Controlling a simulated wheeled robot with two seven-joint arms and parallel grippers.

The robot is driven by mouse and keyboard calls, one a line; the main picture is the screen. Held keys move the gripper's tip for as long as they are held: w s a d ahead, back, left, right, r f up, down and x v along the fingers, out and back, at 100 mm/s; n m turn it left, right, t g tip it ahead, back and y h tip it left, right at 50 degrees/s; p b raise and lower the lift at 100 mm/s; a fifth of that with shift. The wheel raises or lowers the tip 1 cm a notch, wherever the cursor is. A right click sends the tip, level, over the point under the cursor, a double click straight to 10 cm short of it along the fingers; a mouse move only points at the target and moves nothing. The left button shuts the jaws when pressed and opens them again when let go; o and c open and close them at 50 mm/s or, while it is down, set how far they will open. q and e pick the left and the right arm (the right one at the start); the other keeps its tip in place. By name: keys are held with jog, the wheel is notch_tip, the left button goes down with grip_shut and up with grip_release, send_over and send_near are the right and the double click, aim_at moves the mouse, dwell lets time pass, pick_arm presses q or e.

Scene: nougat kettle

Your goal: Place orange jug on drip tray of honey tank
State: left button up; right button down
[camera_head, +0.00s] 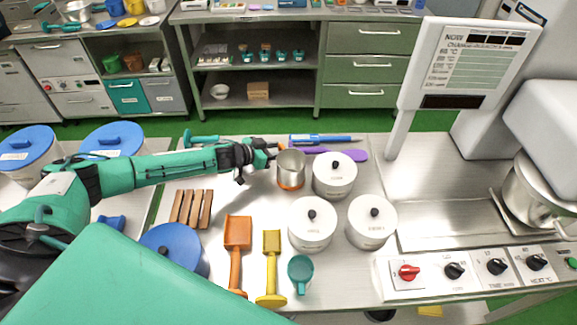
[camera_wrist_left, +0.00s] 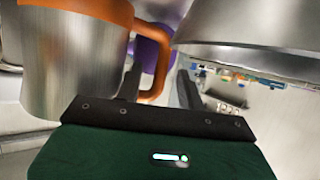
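The orange jug (camera_head: 290,171), a steel cylinder with orange trim, stands on the steel worktop in the head view, beside a white lidded canister. In the left wrist view the jug (camera_wrist_left: 75,60) fills the left side, with an orange band and orange handle. My left gripper (camera_head: 272,152) is at the jug's upper left. In the wrist view its fingers (camera_wrist_left: 158,88) are apart, with the orange handle showing between them; whether they touch it I cannot tell. My right gripper is not in view. I cannot make out a honey tank or its drip tray.
White canisters (camera_head: 334,178) stand close right of the jug. A purple utensil (camera_head: 352,155) and a blue tool (camera_head: 322,139) lie behind it. An orange scoop (camera_head: 238,232), yellow scoop (camera_head: 271,252) and teal cup (camera_head: 300,270) are in front. Bare steel (camera_head: 440,180) lies further right.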

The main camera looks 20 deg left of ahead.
pick_arm(q)
jog(key=shift+c, duration=0.5)
grip_shut()
jog(key=shift+r, duration=0.1)
